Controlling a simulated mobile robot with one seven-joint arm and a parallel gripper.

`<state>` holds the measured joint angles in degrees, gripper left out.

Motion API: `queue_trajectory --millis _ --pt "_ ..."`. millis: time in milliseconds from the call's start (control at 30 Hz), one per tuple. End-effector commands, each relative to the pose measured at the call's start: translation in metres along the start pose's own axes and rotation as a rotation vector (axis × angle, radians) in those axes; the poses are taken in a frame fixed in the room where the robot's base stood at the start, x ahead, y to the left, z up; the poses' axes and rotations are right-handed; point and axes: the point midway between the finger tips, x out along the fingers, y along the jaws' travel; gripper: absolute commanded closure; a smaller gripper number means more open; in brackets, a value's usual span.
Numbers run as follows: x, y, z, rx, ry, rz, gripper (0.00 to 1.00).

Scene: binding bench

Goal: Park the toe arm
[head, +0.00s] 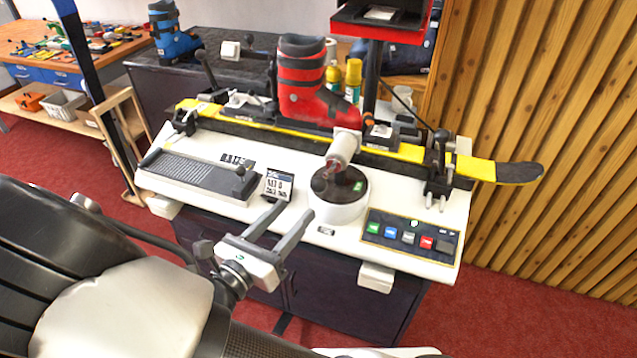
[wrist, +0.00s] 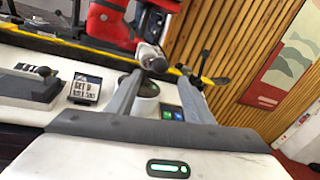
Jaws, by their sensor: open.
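An arm with a thick white grip (head: 345,146) reaches forward from the toe side of the red boot, over a round dark-topped drum (head: 351,205); I take it to be the toe arm. Its white grip also shows in the wrist view (wrist: 151,54), beyond my fingertips. A similar white grip (head: 230,50) stands at the back, on the heel side. The arm's pivot is partly hidden.
The red boot (head: 303,85) stands on a yellow ski (head: 405,152) clamped across the white bench. A small display (head: 277,185), a ribbed plate with a dark knob (head: 200,176) and a button panel (head: 408,237) lie in front. A red-edged tray (head: 380,22) hangs above.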

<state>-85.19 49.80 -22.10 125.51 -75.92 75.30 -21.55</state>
Motion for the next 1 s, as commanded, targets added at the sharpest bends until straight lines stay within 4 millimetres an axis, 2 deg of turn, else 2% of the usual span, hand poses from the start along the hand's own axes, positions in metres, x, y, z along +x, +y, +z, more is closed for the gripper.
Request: queue_trajectory --millis 33,300,500,700,933,967,1000 --pt "0.012 -0.001 -0.001 0.0 -0.001 -0.005 0.53" --pt "0.07 -0.001 -0.001 0.002 0.0 -0.005 0.53" --pt "0.098 -0.001 -0.001 0.001 0.001 -0.003 0.53" --pt "0.11 0.0 -0.001 0.002 0.002 -0.001 0.53" --pt "0.11 0.0 -0.001 0.002 0.002 -0.001 0.53" --pt "0.11 0.0 -0.001 0.002 0.002 -0.001 0.54" --pt "0.11 0.0 -0.001 0.002 0.002 -0.001 0.61"
